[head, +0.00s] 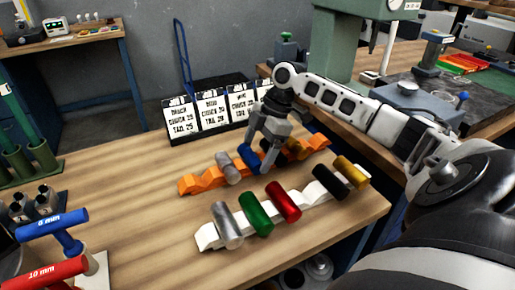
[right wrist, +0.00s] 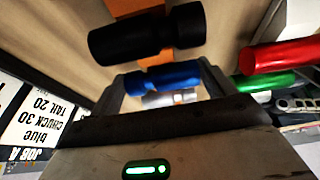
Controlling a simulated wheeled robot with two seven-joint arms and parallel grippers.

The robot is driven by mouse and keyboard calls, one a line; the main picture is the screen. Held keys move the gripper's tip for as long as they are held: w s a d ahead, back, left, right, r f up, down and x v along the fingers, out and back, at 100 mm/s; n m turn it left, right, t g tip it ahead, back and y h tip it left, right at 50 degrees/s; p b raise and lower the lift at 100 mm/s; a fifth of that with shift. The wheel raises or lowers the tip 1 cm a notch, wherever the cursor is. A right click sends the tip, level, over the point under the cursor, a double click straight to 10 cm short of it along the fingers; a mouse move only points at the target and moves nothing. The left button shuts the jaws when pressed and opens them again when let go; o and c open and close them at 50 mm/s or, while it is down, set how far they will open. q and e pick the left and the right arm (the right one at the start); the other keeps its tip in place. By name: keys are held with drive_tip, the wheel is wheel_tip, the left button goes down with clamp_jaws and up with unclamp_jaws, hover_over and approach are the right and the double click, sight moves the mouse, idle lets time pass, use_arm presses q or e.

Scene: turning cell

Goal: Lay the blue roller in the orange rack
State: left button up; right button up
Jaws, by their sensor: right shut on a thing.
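The orange rack (head: 203,181) lies on the wooden bench, left of and behind the white rack. My right gripper (head: 258,158) points down over its middle, shut on the blue roller (head: 246,157). The blue roller also shows between the fingers in the right wrist view (right wrist: 165,79). It is at or just above the rack; I cannot tell whether it touches. A silver roller (head: 228,168) lies in the orange rack just left of it. The gripper hides part of the rack behind it. My left gripper is not in view.
The white rack (head: 207,238) in front holds silver, green (head: 256,214), red (head: 283,201), black (head: 331,182) and gold rollers. Job cards (head: 212,113) stand behind the orange rack. A black roller (right wrist: 145,36) is close to the fingers in the wrist view.

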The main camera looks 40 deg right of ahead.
drive_tip(key=o, duration=1)
drive_tip(key=shift+f, duration=0.1)
drive_tip(key=shift+o, duration=0.2)
drive_tip(key=v, duration=1.6)
drive_tip(key=shift+s, duration=0.1)
